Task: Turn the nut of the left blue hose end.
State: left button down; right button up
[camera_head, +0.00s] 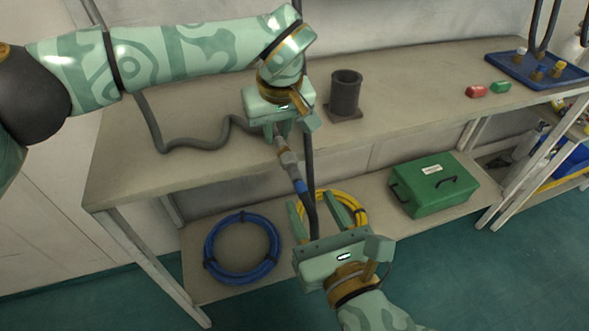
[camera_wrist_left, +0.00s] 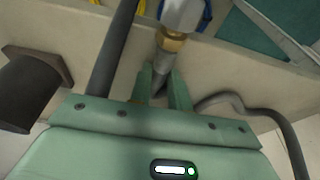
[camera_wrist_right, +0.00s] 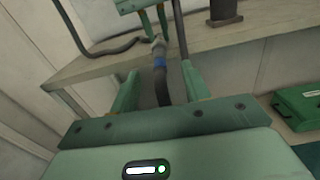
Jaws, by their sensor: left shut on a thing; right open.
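The blue-banded hose end (camera_head: 301,187) hangs in front of the table edge, with a silver fitting (camera_head: 288,158) above the band. The left wrist view shows a brass nut (camera_wrist_left: 172,41) on this fitting, just beyond my fingertips. My left gripper (camera_head: 278,136) is shut on the grey part (camera_wrist_left: 160,69) beside the nut. My right gripper (camera_head: 317,206) is open below, its fingers on either side of the dark hose under the blue band (camera_wrist_right: 159,62). There is a gap between the hose and each finger in the right wrist view (camera_wrist_right: 160,88).
A second dark hose (camera_head: 308,150) runs down close beside the fitting. A grey hose (camera_head: 190,144) lies on the table (camera_head: 420,85), and a dark cylinder (camera_head: 345,95) stands on it. A blue coil (camera_head: 242,270), a yellow coil (camera_head: 352,205) and a green box (camera_head: 434,185) are on the lower shelf.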

aim_at(299, 180)
jog(key=x, duration=0.8)
jog(key=shift+w+a, duration=0.15)
jog(key=shift+w, duration=0.15)
jog(key=c, duration=1)
